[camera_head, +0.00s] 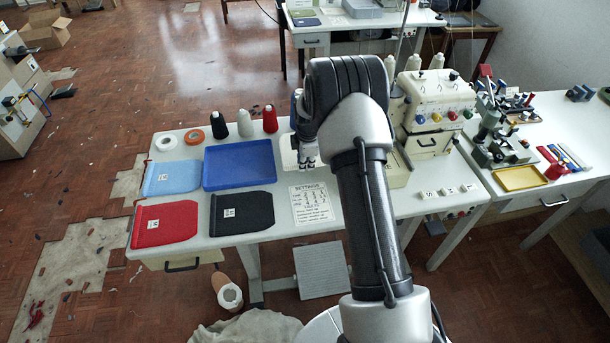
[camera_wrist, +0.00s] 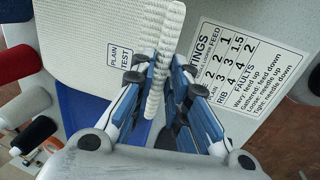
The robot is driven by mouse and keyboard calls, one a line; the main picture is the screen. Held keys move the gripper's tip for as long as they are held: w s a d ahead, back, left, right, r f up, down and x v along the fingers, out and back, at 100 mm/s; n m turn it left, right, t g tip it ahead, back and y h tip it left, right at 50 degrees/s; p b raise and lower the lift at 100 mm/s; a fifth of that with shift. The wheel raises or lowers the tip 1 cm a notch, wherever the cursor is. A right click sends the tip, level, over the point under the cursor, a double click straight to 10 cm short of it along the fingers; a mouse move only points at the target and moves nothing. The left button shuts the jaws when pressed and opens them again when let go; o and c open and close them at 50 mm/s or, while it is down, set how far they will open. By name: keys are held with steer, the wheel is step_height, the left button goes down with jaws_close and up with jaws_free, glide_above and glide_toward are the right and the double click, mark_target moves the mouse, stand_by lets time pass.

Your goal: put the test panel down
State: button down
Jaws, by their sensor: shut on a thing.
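The test panel is a cream-white ribbed cloth (camera_wrist: 90,28) with a label reading PLAIN TEST, seen in the wrist view. My gripper (camera_wrist: 164,62) is shut on its thicker ribbed edge. The panel extends to the left of the fingers and covers part of the blue tray (camera_wrist: 76,112). In the head view my gripper (camera_head: 309,163) points down over the table just right of the blue tray (camera_head: 238,183). There the panel (camera_head: 288,150) is mostly hidden by my arm. I cannot tell how high it is held.
Light blue (camera_head: 172,177), red (camera_head: 164,224) and black (camera_head: 242,213) panels lie around the tray. A printed settings card (camera_head: 311,204) lies in front of my gripper. Several thread cones (camera_head: 245,123) stand behind. A sewing machine (camera_head: 432,108) stands on the right.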

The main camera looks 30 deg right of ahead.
mark_target(305, 178)
steer(key=shift+s+b+x, duration=0.2)
steer(key=shift+x, duration=0.7)
steer(key=shift+s+b+x, duration=0.15)
steer(key=shift+s+x, duration=0.05)
steer(key=shift+x, duration=0.65)
steer(key=shift+s+b+x, duration=0.2)
steer(key=shift+x, duration=0.7)
steer(key=shift+a+f, duration=0.1)
steer(key=shift+a, duration=0.05)
steer(key=shift+f, duration=0.15)
steer(key=c, duration=1.5)
jaws_free()
steer(key=shift+c, duration=0.2)
